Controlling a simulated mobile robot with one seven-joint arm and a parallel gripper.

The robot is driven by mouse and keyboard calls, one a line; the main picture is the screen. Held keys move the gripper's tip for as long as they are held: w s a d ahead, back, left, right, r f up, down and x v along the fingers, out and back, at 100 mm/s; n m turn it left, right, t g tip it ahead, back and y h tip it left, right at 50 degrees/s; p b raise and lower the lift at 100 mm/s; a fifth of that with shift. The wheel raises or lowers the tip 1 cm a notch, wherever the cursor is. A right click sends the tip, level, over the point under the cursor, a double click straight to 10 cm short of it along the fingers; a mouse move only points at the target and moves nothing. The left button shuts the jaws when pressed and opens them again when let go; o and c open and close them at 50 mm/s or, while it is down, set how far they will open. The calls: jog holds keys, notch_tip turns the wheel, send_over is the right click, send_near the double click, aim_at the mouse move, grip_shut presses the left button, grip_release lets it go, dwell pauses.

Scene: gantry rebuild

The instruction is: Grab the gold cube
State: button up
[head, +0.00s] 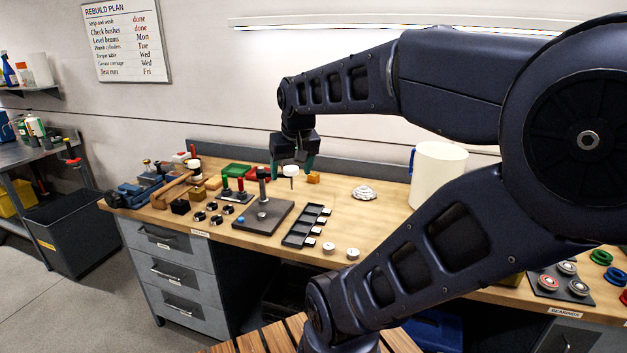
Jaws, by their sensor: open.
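A duller, tan-gold block (213,183) lies further left among the tools; at this size I cannot tell which better fits the name gold cube. My gripper (292,168) points down over the back of the bench, its teal fingers apart. A white round-topped piece (291,171) with a thin dark stem shows between or behind the fingers; I cannot tell its depth, and I see no grip on it.
A dark plate with an upright post (263,215) and a slotted black tray (304,228) stand in front. A white metal part (363,193) and a white jug (437,176) stand right. Bench between them is clear.

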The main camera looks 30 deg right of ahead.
jog(key=w+d+r+m+g, duration=0.1)
jog(key=w+d+r, duration=0.1)
jog(key=w, duration=0.6)
jog(key=w+d+r+m, duration=0.2)
jog(key=w+d, duration=0.1)
jog(key=w, duration=0.6)
jog(key=m+g, duration=0.3)
jog(key=m, duration=0.4)
send_over(314, 174)
jog(key=w, duration=0.1)
notch_tip(314, 174, down, 24)
jog(key=shift+a, duration=0.15)
jog(key=shift+f, duration=0.45)
notch_tip(314, 174, down, 5)
jog(key=shift+s+f, duration=0.15)
jog(key=shift+f, duration=1.15)
jog(key=shift+s+f, duration=0.1)
jog(key=shift+f, duration=1.2)
